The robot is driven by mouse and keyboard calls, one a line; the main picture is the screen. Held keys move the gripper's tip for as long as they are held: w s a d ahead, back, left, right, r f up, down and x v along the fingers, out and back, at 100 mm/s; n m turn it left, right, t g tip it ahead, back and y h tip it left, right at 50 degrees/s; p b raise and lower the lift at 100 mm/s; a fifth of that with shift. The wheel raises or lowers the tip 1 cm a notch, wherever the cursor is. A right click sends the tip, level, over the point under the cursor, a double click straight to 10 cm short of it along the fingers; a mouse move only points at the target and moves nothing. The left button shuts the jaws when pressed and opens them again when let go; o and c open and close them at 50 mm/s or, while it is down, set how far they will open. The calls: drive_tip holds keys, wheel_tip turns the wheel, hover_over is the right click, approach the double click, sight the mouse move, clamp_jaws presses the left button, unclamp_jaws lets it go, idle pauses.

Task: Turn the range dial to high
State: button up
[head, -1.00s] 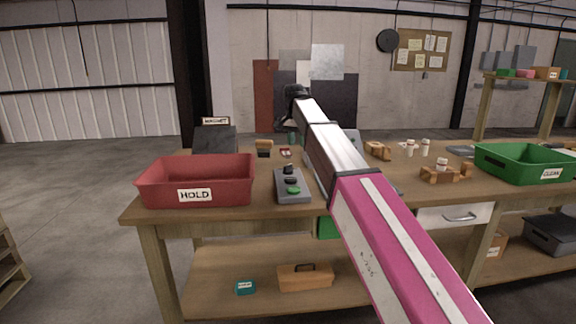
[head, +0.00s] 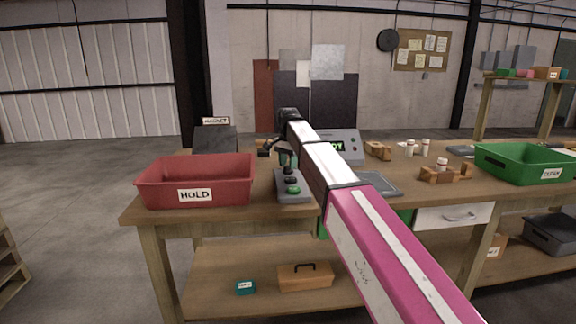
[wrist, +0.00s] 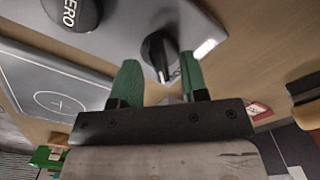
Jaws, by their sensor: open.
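The range dial, a black knob with a white pointer line (wrist: 158,52), sits on a grey control box (wrist: 190,18) in the wrist view. My gripper (wrist: 160,78) is open, with one green fingertip on each side of the dial's near end; I cannot tell whether they touch it. A black button marked ZERO (wrist: 72,12) is on the same box. A small white patch is beside the dial, its text unreadable. In the head view the control box (head: 294,198) stands right of the red bin, and my gripper (head: 287,160) points down over its far end, hiding the dial.
The red HOLD bin (head: 197,205) stands close left of the box. A grey plate with a circled cross (wrist: 50,85) lies beside it, and a display unit (head: 343,145) stands behind. A green CLEAN bin (head: 520,175) is far right.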

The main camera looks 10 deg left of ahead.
drive_tip(key=shift+f, duration=0.45)
clamp_jaws()
